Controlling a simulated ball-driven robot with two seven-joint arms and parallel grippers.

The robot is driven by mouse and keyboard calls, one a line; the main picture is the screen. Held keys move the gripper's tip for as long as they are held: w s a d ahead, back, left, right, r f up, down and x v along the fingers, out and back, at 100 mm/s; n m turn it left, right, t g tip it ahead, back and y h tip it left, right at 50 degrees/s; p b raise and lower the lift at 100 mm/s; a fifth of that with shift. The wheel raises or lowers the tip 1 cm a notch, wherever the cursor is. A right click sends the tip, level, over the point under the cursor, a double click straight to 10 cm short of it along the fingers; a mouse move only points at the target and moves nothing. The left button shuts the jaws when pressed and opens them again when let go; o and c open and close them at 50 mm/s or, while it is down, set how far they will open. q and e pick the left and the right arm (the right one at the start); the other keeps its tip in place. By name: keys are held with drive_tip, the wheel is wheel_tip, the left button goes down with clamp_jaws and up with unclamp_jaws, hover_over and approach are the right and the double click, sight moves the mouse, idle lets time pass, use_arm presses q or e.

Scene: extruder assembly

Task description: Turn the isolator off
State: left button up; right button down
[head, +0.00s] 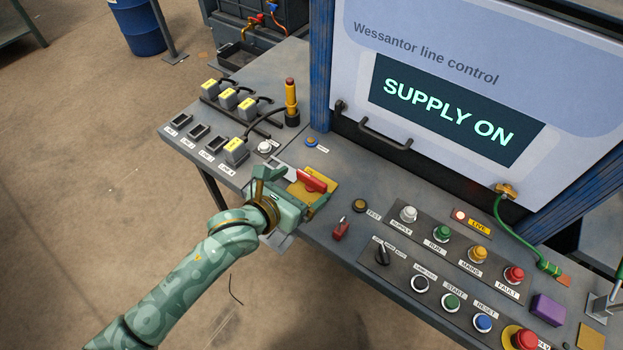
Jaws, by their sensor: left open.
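The isolator is a red handle (309,180) on a yellow plate (325,192), near the front edge of the bench. My left gripper (291,188) comes in from the lower left and is open, with its fingers around the red handle's area. The gripper hides part of the isolator, and I cannot tell whether it touches the handle. The screen (455,108) reads "SUPPLY ON". A small lamp (460,215) by the yellow "LIVE" label looks lit. My right gripper is not in view.
Several yellow-tagged blocks (228,98) and a black-and-yellow post with a red top (291,100) stand behind left. A small red part (341,229) is right of the gripper. A button panel (445,236) fills the right. Open floor (90,180) lies left.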

sight(310, 180)
use_arm(q)
drive_tip(key=b+x, duration=0.1)
drive_tip(key=x, duration=0.3)
drive_tip(key=shift+f, duration=0.1)
drive_tip(key=shift+w+d, duration=0.2)
drive_tip(key=shift+w, duration=0.05)
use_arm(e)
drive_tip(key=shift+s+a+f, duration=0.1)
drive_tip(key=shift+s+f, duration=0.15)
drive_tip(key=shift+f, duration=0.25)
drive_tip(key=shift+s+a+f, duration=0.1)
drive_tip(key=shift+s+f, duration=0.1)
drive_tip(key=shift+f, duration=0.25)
